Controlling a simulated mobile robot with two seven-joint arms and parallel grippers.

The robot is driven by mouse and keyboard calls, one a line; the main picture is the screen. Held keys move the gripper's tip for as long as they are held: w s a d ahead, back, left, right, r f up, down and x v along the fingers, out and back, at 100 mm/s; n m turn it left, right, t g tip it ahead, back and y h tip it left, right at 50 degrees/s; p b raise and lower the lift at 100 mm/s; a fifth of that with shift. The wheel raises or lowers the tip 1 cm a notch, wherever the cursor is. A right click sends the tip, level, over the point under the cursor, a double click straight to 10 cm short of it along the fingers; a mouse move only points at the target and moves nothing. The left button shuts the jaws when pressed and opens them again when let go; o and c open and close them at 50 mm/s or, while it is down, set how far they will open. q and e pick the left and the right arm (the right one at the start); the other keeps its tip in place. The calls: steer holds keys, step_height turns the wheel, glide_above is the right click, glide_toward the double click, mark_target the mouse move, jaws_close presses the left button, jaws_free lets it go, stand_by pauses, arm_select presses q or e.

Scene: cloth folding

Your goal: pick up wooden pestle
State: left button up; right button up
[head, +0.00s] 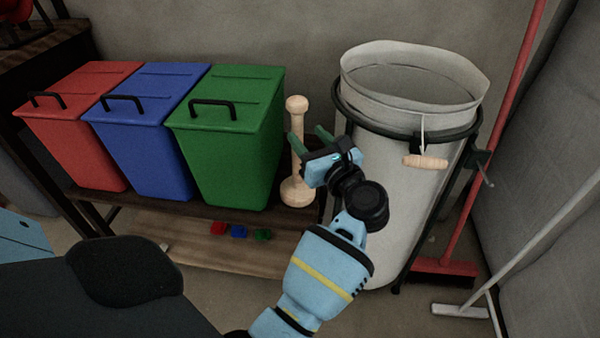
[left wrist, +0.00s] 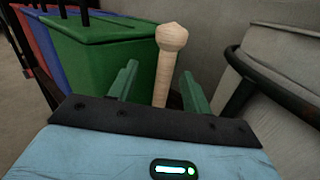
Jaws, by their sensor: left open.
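The wooden pestle (head: 295,106) stands upright on the dark wooden bench, just right of the green bin. It has a round knob on top and a wider base. My left gripper (head: 309,139) is open, its green fingers at the pestle's shaft, with one finger overlapping it in the head view. In the left wrist view the pestle (left wrist: 172,40) rises between the two spread fingers, nothing clamped. I cannot tell whether a finger touches it. The pestle's lower shaft is partly hidden by the gripper in the wrist view. My right gripper is not in view.
Red (head: 75,120), blue (head: 148,130) and green (head: 232,130) lidded bins stand left of the pestle. A large pale bin (head: 390,220) in a dark frame with a wooden handle (head: 425,162) stands close on the right. Small coloured blocks (head: 238,231) lie on the lower shelf.

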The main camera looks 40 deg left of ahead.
mark_target(301, 124)
arm_select(q)
steer(key=shift+w+d+n+g, duration=0.1)
steer(key=shift+w+n+g, duration=0.3)
steer(key=shift+n, duration=0.2)
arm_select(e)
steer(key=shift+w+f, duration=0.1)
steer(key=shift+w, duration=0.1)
arm_select(q)
steer(key=shift+r, duration=0.1)
steer(key=shift+x, duration=1.15)
steer(key=shift+a, duration=0.2)
steer(key=shift+w+a, duration=0.2)
steer(key=a, duration=0.1)
steer(key=w+a, duration=0.1)
steer(key=a+f+b, duration=0.1)
steer(key=shift+w, duration=0.4)
steer(key=shift+w+a+r, duration=0.1)
steer(key=shift+w+a, duration=0.05)
steer(key=shift+a, duration=0.4)
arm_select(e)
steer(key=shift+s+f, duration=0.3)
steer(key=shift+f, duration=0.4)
arm_select(q)
steer(key=shift+c, duration=0.4)
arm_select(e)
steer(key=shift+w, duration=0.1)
